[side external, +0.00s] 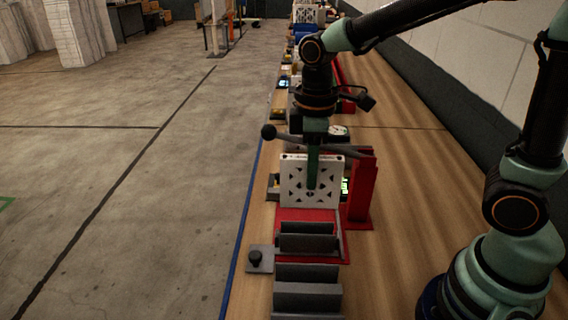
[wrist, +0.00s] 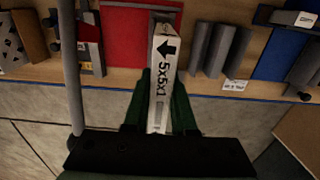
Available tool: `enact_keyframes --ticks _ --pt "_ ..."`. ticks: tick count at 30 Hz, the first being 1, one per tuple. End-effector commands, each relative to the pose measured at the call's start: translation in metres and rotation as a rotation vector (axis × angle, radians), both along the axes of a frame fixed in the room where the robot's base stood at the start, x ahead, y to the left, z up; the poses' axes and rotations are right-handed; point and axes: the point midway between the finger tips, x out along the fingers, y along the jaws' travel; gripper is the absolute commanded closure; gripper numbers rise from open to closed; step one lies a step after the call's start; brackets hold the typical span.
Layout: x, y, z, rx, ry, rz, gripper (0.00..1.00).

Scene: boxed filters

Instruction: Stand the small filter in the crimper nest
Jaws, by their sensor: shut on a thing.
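The small filter is a thin white panel with dark triangular cutouts (side external: 298,190), upright in the side view. In the wrist view its top edge (wrist: 160,78) reads 5x5x1 with a black arrow. My gripper (side external: 313,170) is shut on it, a green finger on each side in the wrist view (wrist: 160,100). The crimper is red, with an upright post (side external: 361,190), a grey lever with a black knob (side external: 268,131) and a red base (side external: 290,214). The filter is above or at the far part of this base; I cannot tell whether it touches. The nest is not clearly identifiable.
Grey ridged blocks (side external: 307,243) stand just in front of the filter, with more blocks (side external: 307,290) nearer the camera. A small plate with a black knob (side external: 256,258) is at the bench's left edge. The wooden bench (side external: 420,240) is clear to the right.

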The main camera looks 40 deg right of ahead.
Motion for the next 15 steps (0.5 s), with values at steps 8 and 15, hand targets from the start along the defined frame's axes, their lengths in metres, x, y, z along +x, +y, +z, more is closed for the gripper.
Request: enact_keyframes --ticks 8,15 --pt "0.0 -0.0003 -0.0002 0.0 0.0 0.0 1.0" --pt "-0.0006 -0.0004 -0.0096 0.0 0.003 0.0 1.0"
